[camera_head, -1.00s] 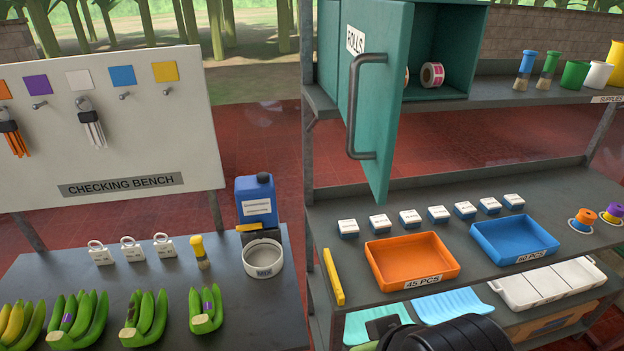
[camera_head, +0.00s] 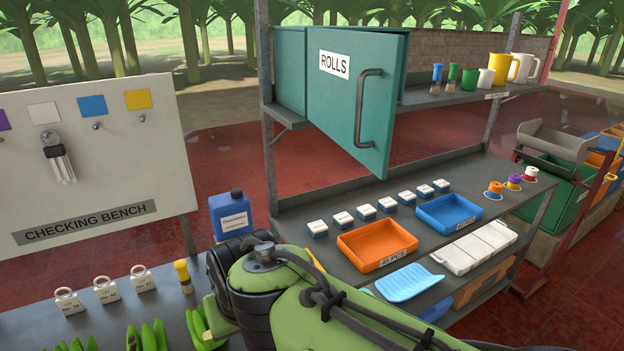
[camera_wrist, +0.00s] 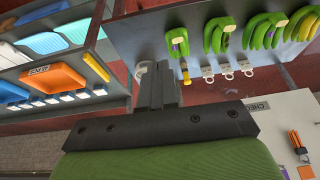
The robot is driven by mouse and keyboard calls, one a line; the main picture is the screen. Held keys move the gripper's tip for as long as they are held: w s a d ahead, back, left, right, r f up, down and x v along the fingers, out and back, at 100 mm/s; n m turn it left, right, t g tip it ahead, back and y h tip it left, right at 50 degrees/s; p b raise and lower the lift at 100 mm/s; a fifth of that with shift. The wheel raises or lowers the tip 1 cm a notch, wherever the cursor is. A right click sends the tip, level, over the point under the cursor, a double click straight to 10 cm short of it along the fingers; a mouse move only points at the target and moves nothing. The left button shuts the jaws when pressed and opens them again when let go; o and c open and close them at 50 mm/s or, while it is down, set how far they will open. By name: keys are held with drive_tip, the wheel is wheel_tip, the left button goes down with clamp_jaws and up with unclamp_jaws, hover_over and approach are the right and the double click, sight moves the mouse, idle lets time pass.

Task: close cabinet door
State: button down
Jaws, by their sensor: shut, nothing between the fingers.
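The teal cabinet door (camera_head: 355,98), labelled ROLLS and with a grey bar handle (camera_head: 368,108), stands open. Its free edge juts out past the front of the upper shelf. It hides the opening of the cabinet (camera_head: 290,68), so the inside does not show. My arm fills the lower middle of the head view, below and in front of the door, and my gripper is hidden there. In the wrist view my gripper (camera_wrist: 157,82) is shut and empty, with the checking bench beyond it. The door does not show in the wrist view, and nothing touches the handle.
The checking bench (camera_head: 70,325) with bananas and tags is at lower left, its white board (camera_head: 90,165) behind. A blue canister (camera_head: 230,215) stands beside it. The lower shelf holds an orange tray (camera_head: 377,248), a blue tray (camera_head: 449,212) and several small boxes. Cups stand on the upper shelf.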

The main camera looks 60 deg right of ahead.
drive_tip(key=w+d+m+g+h, duration=0.3)
drive_tip(key=d+m, duration=0.3)
drive_tip(key=d, duration=0.5)
drive_tip(key=m+g+h+p, duration=0.1)
drive_tip(key=m+g+h, duration=0.95)
drive_tip(key=m, duration=0.25)
approach(372, 170)
drive_tip(key=shift+g, duration=0.35)
drive_tip(key=x, duration=0.6)
drive_tip(key=shift+d, duration=0.1)
drive_tip(key=shift+s+d, duration=0.2)
drive_tip(key=shift+d, duration=0.1)
